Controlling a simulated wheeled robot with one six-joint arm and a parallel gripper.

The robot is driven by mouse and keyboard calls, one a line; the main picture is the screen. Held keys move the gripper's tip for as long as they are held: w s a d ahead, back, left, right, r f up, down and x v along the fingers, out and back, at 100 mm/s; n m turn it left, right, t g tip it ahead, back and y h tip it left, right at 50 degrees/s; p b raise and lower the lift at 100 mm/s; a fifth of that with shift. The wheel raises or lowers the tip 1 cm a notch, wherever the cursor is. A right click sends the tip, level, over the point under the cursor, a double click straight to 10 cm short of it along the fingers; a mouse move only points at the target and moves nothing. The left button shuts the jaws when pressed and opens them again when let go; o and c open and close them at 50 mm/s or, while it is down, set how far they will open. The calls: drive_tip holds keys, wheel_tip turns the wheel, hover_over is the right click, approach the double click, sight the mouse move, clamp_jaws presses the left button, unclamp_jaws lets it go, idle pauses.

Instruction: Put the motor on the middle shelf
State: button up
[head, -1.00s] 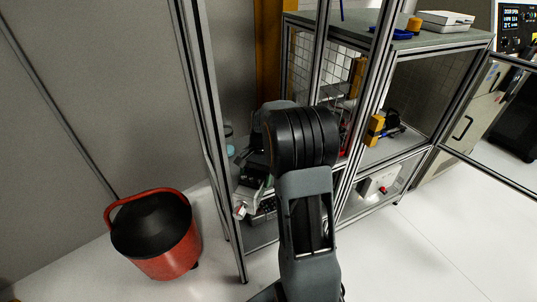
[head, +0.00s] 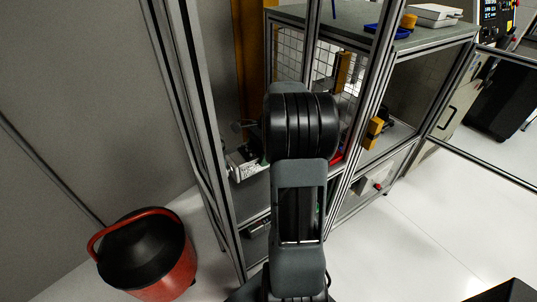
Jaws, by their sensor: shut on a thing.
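A silver, box-like motor (head: 243,165) with a round opening at its lower left end shows just left of my wrist, inside the left bay of the framed shelf unit. My gripper (head: 250,138) is mostly hidden behind my black wrist joint; only a dark part shows at its left, above the motor. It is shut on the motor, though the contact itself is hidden. The middle shelf (head: 250,192) shows as a grey board below the motor. I cannot tell whether the motor touches it.
Aluminium posts (head: 215,140) frame the bay on both sides of my arm. Dark items (head: 258,228) lie on the lower shelf. A yellow-and-black device (head: 374,131) stands in the right bay. A red bin (head: 150,262) stands on the floor at left. Open floor lies at right.

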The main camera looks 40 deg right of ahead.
drive_tip(key=f, duration=0.5)
drive_tip(key=shift+w+a+f, duration=0.1)
drive_tip(key=shift+a+f, duration=0.25)
drive_tip(key=shift+f, duration=2)
drive_tip(key=shift+f, duration=0.15)
drive_tip(key=o, duration=1.8)
drive_tip(key=shift+o, duration=0.2)
drive_tip(key=v, duration=1.2)
drive_tip(key=shift+d, duration=0.1)
